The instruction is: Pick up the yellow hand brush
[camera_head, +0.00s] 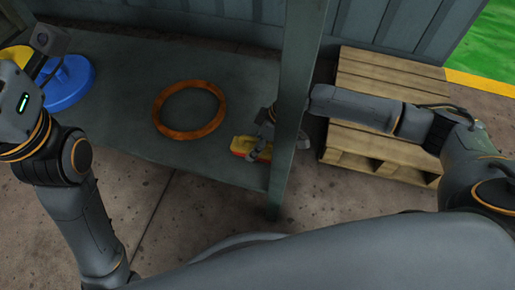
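The yellow hand brush (243,145), yellow with a red part, lies on the grey shelf (120,120) near its front right corner, just left of a grey post. My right arm comes in from the right and passes behind the post. My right gripper (264,134) is low at the right end of the brush, touching it or very close. The post hides part of the gripper, and I cannot tell whether its fingers are closed on the brush. My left arm is at the left edge; its gripper fingers do not show.
The upright grey post (296,75) stands between my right forearm and the brush. An orange ring (158,112) lies left of the brush. A blue round object (72,84) and a yellow one are at the left. A wooden pallet (385,70) lies at right.

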